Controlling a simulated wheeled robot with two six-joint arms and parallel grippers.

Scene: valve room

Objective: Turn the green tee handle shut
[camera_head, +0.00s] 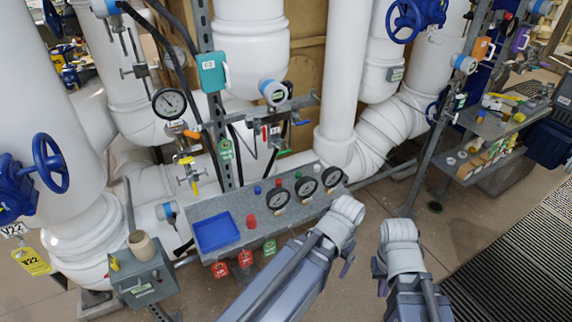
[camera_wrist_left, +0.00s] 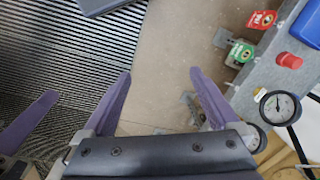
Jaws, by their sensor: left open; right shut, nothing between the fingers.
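A small green handle (camera_head: 284,151) shows in the head view, low on the pipework behind the gauge shelf. It is too small to tell its shape or how far it is turned. My left gripper (camera_wrist_left: 160,76) is open and empty in the left wrist view, with its purple fingers spread above the floor. In the head view its arm hides most of it. My right gripper (camera_head: 380,284) is shut and empty, pointing down to the right of the left arm. Both grippers are apart from the green handle, which lies up and to the left of them in the head view.
A grey shelf (camera_head: 196,214) carries a blue tray (camera_head: 216,232), a red knob (camera_head: 251,221) and dial gauges (camera_head: 277,201). Red and green tags hang at its front. A grey box (camera_head: 146,279) stands at left. A dark post (camera_head: 432,130) rises at right. Floor between is clear.

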